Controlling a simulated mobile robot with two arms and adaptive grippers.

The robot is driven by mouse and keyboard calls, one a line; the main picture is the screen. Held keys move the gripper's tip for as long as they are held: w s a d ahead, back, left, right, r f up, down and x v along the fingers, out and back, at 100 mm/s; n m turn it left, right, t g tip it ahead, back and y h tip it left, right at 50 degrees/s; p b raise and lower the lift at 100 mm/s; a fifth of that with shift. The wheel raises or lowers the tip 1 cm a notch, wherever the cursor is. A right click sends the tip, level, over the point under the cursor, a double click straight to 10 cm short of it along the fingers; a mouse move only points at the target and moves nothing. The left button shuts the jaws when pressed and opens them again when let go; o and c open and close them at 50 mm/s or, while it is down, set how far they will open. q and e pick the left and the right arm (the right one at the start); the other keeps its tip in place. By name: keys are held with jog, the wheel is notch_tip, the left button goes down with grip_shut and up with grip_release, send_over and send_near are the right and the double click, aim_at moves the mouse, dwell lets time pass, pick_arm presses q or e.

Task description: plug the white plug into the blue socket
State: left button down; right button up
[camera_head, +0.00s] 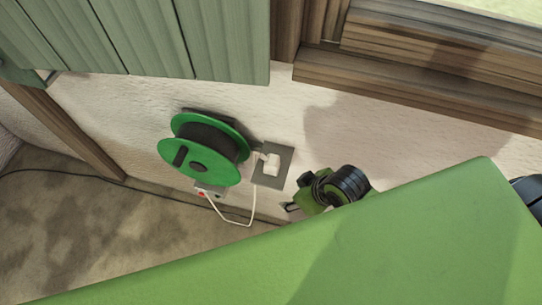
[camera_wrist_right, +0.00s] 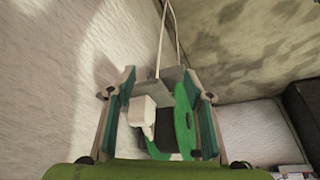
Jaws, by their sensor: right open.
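The white plug (camera_head: 269,163) is at a grey plate (camera_head: 273,181) on the pale wall, with a white cable hanging from it. I cannot tell whether it is seated there. I cannot make out a blue socket. My right gripper (camera_head: 297,194) is open and empty, to the right of the plate and a little lower. In the right wrist view the white plug (camera_wrist_right: 143,114) shows between the open fingers of my right gripper (camera_wrist_right: 159,88), apart from them. My left gripper is not in view.
A green cable reel (camera_head: 222,166) is left of the plate, close to the plug. The white cable loops to a small box (camera_head: 209,191) under the reel. Green boards (camera_head: 150,38) and a wooden window frame (camera_head: 400,85) are above. A black cable (camera_head: 95,178) lies along the floor.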

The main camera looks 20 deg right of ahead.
aim_at(278, 167)
jog(key=w+d+r+n+g+y, duration=0.1)
jog(key=w+d+r+n, duration=0.2)
jog(key=d, duration=0.5)
jog(key=w+n, duration=0.1)
jog(key=n, duration=0.1)
jog(key=shift+w+n+g+p, duration=0.15)
jog(key=shift+n+g+p, duration=0.15)
jog(key=shift+g, duration=0.1)
jog(key=shift+r, duration=0.1)
jog(key=shift+w+a+p, duration=0.5)
jog(key=shift+w+a, duration=0.35)
jog(key=shift+a, duration=0.4)
jog(key=shift+w+a+p, duration=0.45)
jog(key=shift+w+a, duration=0.35)
jog(key=shift+a, duration=0.4)
jog(key=shift+w+a+p, duration=0.5)
jog(key=shift+w+a, duration=0.35)
jog(key=shift+a, duration=0.4)
jog(key=shift+y, duration=0.3)
